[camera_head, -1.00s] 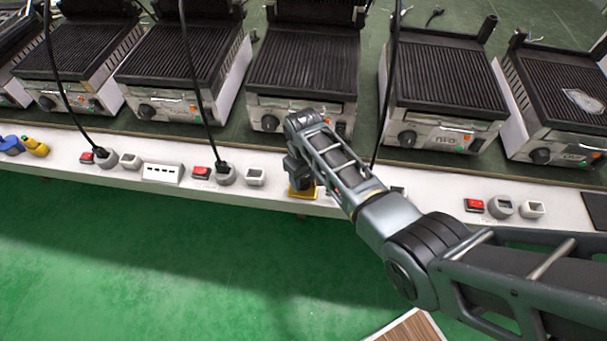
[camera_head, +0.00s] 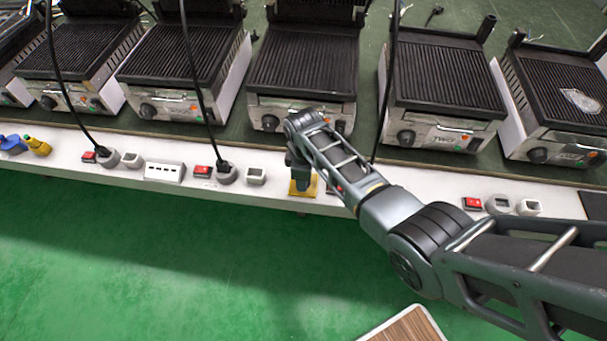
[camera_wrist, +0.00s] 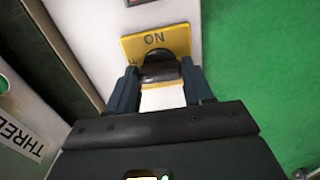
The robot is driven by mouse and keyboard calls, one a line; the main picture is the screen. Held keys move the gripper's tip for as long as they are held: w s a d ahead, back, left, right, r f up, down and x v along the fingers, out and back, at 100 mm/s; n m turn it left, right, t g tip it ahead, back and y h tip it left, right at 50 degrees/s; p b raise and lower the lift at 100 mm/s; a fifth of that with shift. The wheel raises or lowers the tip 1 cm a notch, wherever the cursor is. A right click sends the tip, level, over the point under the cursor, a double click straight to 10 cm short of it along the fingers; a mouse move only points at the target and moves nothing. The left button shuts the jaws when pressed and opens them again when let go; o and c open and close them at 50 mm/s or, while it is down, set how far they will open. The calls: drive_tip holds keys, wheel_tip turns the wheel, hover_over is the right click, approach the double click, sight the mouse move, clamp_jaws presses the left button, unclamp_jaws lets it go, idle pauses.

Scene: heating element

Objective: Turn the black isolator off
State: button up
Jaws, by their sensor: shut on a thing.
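The black isolator (camera_wrist: 160,71) is a dark knob on a yellow plate (camera_wrist: 176,39) with "ON" printed on it, seen in the wrist view. My gripper (camera_wrist: 161,84) has its two fingers on either side of the knob and is shut on it. In the head view the yellow plate (camera_head: 312,188) shows on the white panel's front strip. My gripper (camera_head: 302,184) reaches down onto it and hides the knob there. The knob's exact angle is hard to tell behind the fingers.
A white strip (camera_head: 270,193) carries red switches (camera_head: 203,171), a white multi-way socket block (camera_head: 164,172) and grey sockets (camera_head: 256,176). Several contact grills (camera_head: 303,65) stand behind it. A black cable (camera_head: 390,90) hangs near my arm.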

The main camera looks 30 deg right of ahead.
idle(0.4)
drive_tip(key=o, duration=1)
drive_tip(key=shift+o, duration=0.2)
drive_tip(key=shift+r+p, duration=0.4)
drive_tip(key=shift+r, duration=3.55)
drive_tip(key=shift+f, duration=0.1)
